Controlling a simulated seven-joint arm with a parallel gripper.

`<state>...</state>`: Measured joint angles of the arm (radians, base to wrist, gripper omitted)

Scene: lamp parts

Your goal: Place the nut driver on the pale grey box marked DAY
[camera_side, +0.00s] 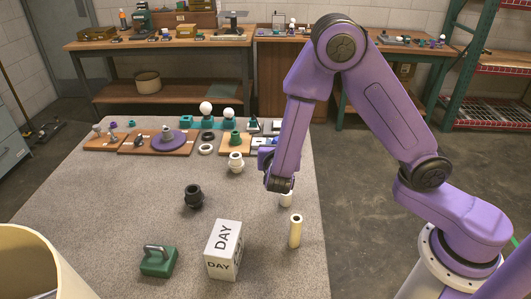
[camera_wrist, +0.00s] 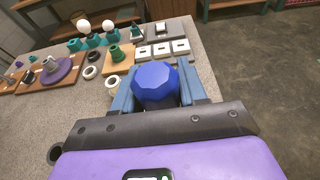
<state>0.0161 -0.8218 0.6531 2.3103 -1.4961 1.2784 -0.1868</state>
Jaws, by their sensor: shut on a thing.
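The pale grey box (camera_side: 222,250) marked DAY stands near the front of the grey table in the side view. It is not seen in the wrist view. My gripper (camera_side: 266,160) is above the table's right part, behind and to the right of the box. In the wrist view its blue fingers (camera_wrist: 160,92) are shut on a blue faceted end, which looks like the handle of the nut driver (camera_wrist: 155,78). The rest of the nut driver is hidden in the wrist view. In the side view my arm mostly hides what the fingers hold.
A green weight-like block (camera_side: 158,261) stands left of the box, and a cream tube (camera_side: 295,231) stands right of it. A black fitting (camera_side: 194,197) is behind. Lamp parts and wooden boards (camera_side: 155,142) fill the far side. A cream bin (camera_side: 35,265) is at front left.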

